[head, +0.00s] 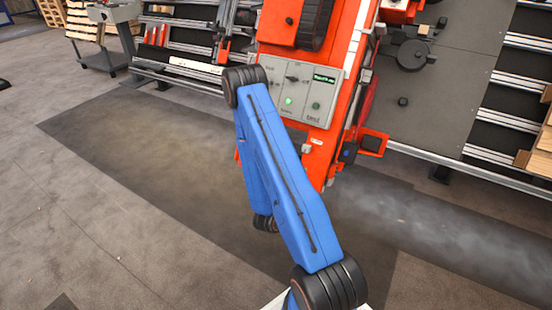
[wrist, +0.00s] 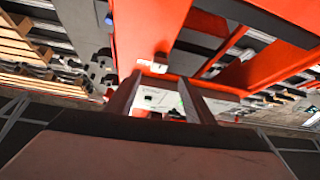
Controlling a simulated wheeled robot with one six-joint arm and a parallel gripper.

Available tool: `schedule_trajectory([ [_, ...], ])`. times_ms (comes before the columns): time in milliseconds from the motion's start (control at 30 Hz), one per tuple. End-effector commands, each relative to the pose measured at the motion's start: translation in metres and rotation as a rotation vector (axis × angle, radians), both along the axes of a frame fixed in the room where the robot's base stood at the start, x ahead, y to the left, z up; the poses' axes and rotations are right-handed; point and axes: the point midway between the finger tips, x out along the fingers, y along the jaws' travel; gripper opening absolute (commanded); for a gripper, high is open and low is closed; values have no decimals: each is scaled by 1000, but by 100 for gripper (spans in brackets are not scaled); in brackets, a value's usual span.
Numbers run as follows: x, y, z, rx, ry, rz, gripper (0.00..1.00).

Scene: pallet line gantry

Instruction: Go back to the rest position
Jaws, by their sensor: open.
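My gripper (wrist: 161,80) shows in the wrist view with its two fingers apart and nothing held between them. In the head view my blue arm is bent in front of the machine and hides the gripper. A grey control panel (head: 301,76) on the orange machine (head: 338,38) carries knobs, a small green display (head: 325,78) and a lit green button (head: 288,101). In the wrist view part of the panel (wrist: 158,99) shows between and beyond the fingers. I cannot tell the exact distance; no contact is visible.
Conveyor rails (head: 168,80) run behind at the left, and more rails (head: 507,121) at the right. A grey cart (head: 104,52) and wooden pallets (head: 75,16) stand at the far left. An orange bracket (head: 373,143) juts out right of the panel. The floor at left is clear.

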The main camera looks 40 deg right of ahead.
Motion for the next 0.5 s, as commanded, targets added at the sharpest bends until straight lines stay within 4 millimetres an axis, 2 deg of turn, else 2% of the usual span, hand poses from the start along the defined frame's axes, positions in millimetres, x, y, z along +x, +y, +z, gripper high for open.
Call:
schedule_trajectory([
  [267, 1, 0, 1, 6, -3, 0, 48],
  [500, 22, -1, 12, 129, -29, 17, 48],
])
